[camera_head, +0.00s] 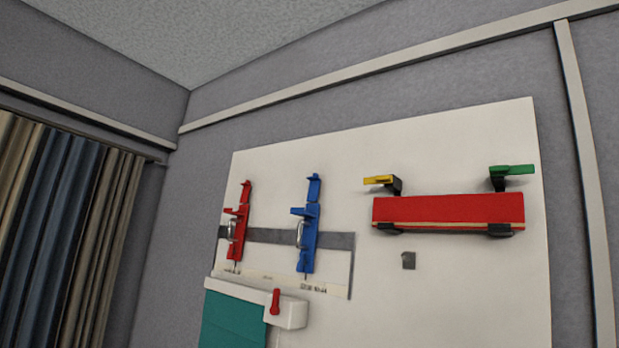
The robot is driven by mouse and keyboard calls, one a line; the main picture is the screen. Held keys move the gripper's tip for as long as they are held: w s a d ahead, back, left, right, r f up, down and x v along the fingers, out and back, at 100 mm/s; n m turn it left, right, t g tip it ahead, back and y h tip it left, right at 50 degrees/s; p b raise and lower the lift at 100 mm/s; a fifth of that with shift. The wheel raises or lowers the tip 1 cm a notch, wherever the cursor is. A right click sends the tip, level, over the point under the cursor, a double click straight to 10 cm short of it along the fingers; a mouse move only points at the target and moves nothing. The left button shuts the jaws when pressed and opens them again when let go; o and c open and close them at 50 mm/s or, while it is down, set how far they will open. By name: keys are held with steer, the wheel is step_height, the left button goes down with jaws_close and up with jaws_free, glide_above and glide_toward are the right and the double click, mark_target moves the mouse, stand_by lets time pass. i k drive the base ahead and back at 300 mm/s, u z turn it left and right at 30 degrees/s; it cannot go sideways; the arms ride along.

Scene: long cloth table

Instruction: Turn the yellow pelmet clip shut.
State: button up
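The yellow pelmet clip (378,180) is at the upper left of the red pelmet (448,209) on the white wall board. It is a short flat lever on a dark bracket and points to the left, roughly level. A green clip (513,170) sits on a like bracket at the pelmet's upper right and points to the right. The red pelmet rests on two dark supports. My gripper is not in view, so its state and its distance from the clip do not show.
Left of the pelmet are a red latch (238,222) and a blue latch (308,225) on a grey strip. Below them a white box (290,312) with a red lever holds a teal sheet (232,320). Striped curtains (60,220) hang far left.

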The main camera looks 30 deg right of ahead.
mark_target(382, 179)
steer(key=z, duration=0.15)
steer(key=i, duration=1)
steer(key=z, duration=0.55)
